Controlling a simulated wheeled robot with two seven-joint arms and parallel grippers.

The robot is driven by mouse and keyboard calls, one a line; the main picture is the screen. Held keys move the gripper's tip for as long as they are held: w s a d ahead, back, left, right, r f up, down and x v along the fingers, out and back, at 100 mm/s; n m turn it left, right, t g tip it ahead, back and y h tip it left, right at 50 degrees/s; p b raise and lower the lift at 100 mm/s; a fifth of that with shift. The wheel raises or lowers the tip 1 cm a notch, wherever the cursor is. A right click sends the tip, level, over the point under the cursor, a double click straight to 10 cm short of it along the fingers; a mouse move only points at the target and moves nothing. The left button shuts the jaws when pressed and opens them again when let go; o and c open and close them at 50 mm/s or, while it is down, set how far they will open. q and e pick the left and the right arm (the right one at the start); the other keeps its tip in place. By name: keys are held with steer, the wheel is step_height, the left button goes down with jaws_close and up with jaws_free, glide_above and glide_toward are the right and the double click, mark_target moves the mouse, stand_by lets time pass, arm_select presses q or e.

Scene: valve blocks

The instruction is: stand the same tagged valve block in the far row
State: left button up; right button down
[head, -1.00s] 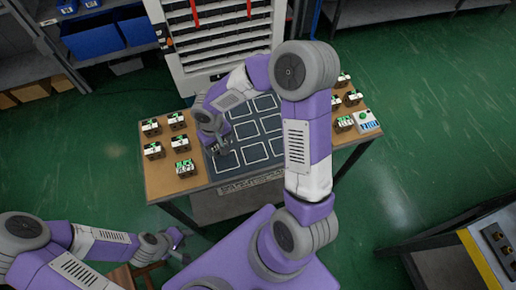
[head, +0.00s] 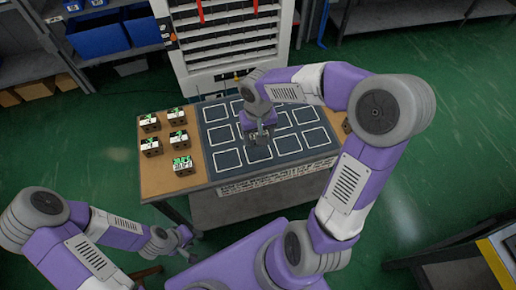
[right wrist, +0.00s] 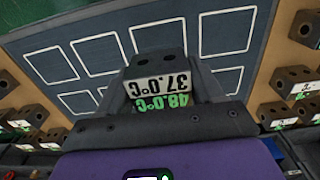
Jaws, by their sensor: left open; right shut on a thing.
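In the right wrist view the held valve block (right wrist: 160,88) sits between the fingers. Its face reads 37.0°C in black and 48.0°C in green, upside down. Its lower part is hidden. The dark mat (head: 207,128) has rows of white-outlined cells; the far row lies along its back edge, partly hidden by my right arm. My left gripper (head: 187,246) is open and empty, in front of the table's left side.
Several dark blocks with green-marked tops (head: 151,147) stand on the wooden strip left of the mat. More blocks (right wrist: 297,78) stand on the other strip, mostly hidden by my right arm in the head view. A white rack cabinet (head: 225,60) stands behind the table.

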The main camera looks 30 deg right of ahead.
mark_target(258, 152)
step_height(258, 152, down, 7)
steer(key=shift+w+r+b, duration=0.1)
steer(key=shift+r+b, duration=0.1)
steer(key=shift+b, duration=0.9)
steer(key=shift+r, duration=0.1)
steer(key=shift+f, duration=0.2)
steer(key=shift+c, duration=0.8)
jaws_free()
